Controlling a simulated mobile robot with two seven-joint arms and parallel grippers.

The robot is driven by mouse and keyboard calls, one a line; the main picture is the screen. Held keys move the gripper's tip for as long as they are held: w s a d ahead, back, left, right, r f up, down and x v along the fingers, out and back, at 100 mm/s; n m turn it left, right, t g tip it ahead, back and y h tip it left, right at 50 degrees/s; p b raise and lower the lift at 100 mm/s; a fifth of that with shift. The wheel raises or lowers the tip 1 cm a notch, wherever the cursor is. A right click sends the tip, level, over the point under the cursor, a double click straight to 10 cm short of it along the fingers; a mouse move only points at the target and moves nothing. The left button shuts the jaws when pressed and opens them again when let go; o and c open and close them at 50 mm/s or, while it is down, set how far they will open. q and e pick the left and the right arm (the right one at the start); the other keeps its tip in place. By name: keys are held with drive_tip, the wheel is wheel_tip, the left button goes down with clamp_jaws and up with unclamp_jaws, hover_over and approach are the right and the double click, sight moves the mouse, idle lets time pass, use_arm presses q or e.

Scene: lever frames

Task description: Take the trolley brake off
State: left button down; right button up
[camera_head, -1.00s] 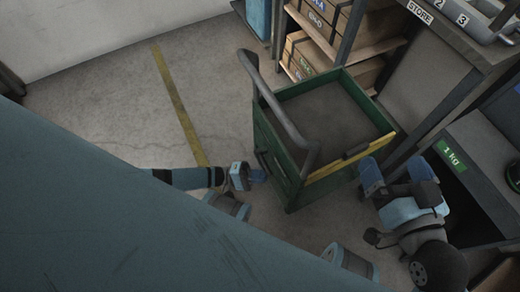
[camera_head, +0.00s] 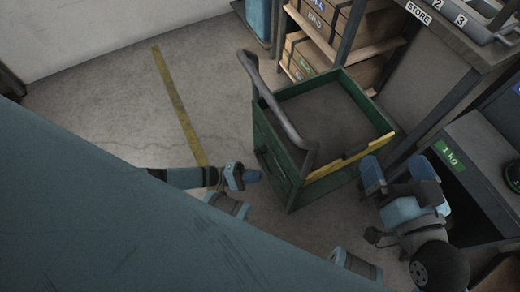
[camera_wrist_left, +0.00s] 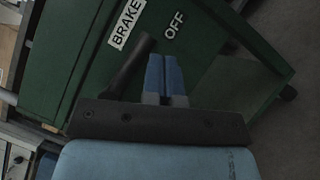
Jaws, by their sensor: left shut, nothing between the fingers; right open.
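The green trolley (camera_head: 277,165) stands on the floor with a grey tube handle (camera_head: 278,108) on its left side. In the left wrist view its green panel (camera_wrist_left: 75,45) carries a BRAKE label (camera_wrist_left: 127,22) and an OFF label (camera_wrist_left: 174,26). A dark brake lever (camera_wrist_left: 127,68) slants up to the right beneath these labels. My left gripper (camera_head: 256,176) is shut and empty, close to the trolley's left side. Its blue fingers (camera_wrist_left: 166,72) are just right of the lever, below OFF; contact cannot be told. My right gripper (camera_head: 398,168) is open and empty, right of the trolley.
A shelf with boxes (camera_head: 312,58) stands behind the trolley. A grey bench (camera_head: 447,85) and a lower unit with a 1 kg label (camera_head: 450,157) are at the right. Bare floor with a yellow line (camera_head: 178,105) lies left of the trolley.

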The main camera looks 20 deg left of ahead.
use_arm(q)
drive_tip(key=v, duration=1.2)
drive_tip(key=shift+d+r, duration=0.1)
